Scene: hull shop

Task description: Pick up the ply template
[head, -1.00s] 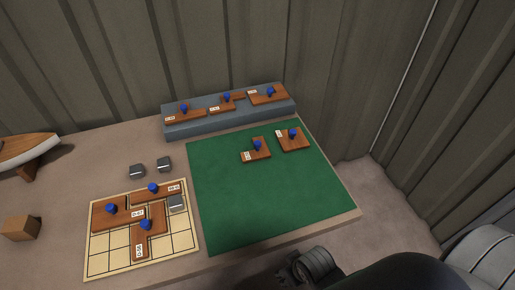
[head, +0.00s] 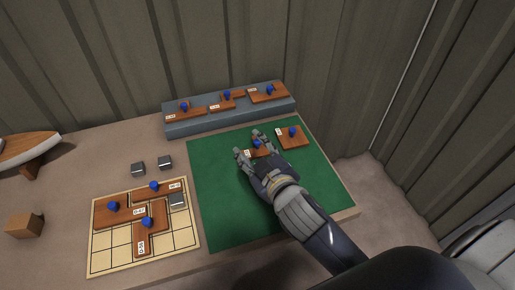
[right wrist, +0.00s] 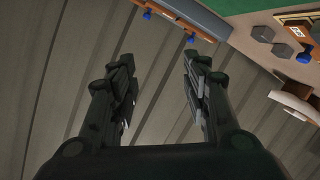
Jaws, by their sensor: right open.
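Several brown wooden templates with blue knobs and white labels are in the head view. On the green mat (head: 222,205), one template (head: 262,154) is partly hidden by my right gripper (head: 249,144). Another template (head: 294,139) lies just to its right, uncovered. My right gripper is open, its two fingers spread around the near template's blue knob (head: 256,143) as seen from above; I cannot tell whether it touches. In the right wrist view the open fingers (right wrist: 158,72) have nothing between them but the corrugated wall behind. My left gripper is not in view.
A grey raised ledge (head: 212,121) at the back carries three more templates. A wooden block (head: 25,225) and a boat-shaped model (head: 28,150) are far left.

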